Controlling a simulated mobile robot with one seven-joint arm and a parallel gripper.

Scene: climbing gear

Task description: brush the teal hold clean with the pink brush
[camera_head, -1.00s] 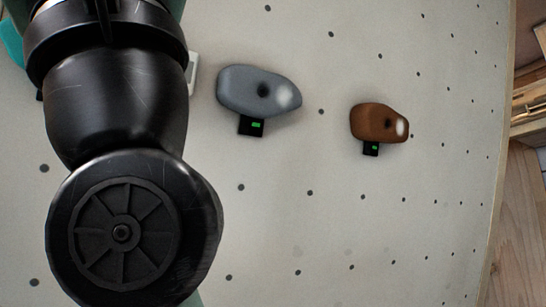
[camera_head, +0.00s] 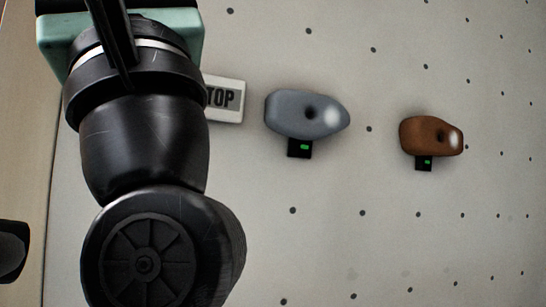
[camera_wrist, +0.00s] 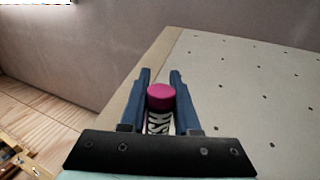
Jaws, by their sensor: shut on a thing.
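My gripper (camera_wrist: 160,85) is shut on the pink brush (camera_wrist: 160,97), which shows in the wrist view between the two blue fingers. Its round pink end faces away from the gripper, and a white part with dark lettering sits below it. The bristles cannot be made out. In the head view my black arm covers the left part of the board and hides the fingers and the brush. The teal hold does not show in either view now.
A pale climbing board (camera_head: 330,250) with small dark holes fills the head view. A grey hold (camera_head: 290,115) and a brown hold (camera_head: 420,135) are on it, each with a black tag and green light below. A white "TOP" sign (camera_head: 228,105) is partly behind my arm.

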